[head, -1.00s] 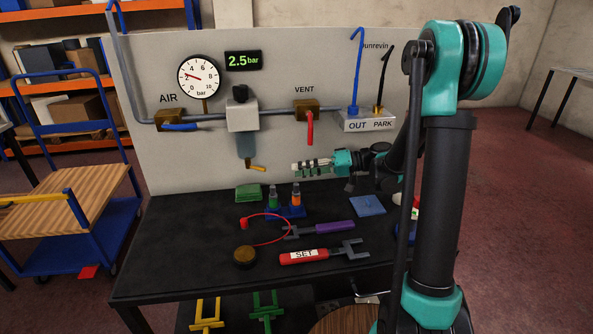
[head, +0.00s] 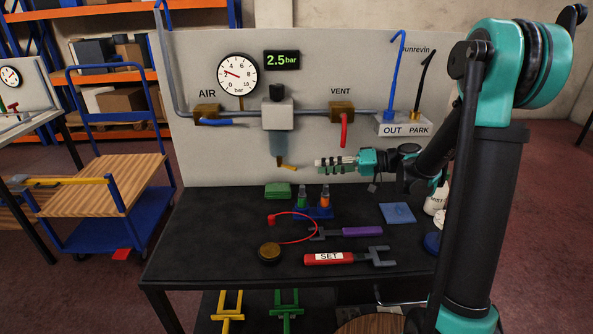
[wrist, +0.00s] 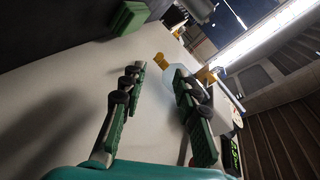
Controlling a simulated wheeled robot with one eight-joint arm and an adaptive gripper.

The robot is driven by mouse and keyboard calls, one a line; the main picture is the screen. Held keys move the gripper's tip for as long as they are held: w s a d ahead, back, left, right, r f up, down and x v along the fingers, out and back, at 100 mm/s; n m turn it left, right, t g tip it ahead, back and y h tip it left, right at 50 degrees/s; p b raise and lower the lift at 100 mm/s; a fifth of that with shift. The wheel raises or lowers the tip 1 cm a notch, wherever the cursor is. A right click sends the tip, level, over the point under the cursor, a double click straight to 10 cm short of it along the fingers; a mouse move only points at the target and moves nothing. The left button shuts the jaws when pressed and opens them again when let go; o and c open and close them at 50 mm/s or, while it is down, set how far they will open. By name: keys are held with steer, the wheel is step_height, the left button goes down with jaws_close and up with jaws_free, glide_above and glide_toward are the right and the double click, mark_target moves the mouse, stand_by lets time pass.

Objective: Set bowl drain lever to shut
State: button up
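The bowl drain lever (head: 289,167) is a small yellow handle under the blue-grey filter bowl (head: 278,145). It points right and slightly down from the bowl's bottom. My gripper (head: 320,163) is just right of the lever at about its height, apart from it in the head view. In the wrist view my gripper (wrist: 158,72) has its two green fingers spread with nothing between them. The yellow lever tip (wrist: 160,58) shows beyond the fingertips, with the pale bowl (wrist: 172,75) partly behind the right finger.
A red vent lever (head: 344,130) hangs above my gripper, and a blue air lever (head: 222,123) lies left of the bowl. The pale panel (head: 210,160) stands close behind. Below, the dark table (head: 200,230) holds bottles, a green pad and tools.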

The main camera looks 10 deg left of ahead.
mark_target(296, 170)
steer(key=x, duration=0.9)
steer(key=shift+a+f, duration=0.1)
steer(key=shift+a, duration=0.25)
jaws_close()
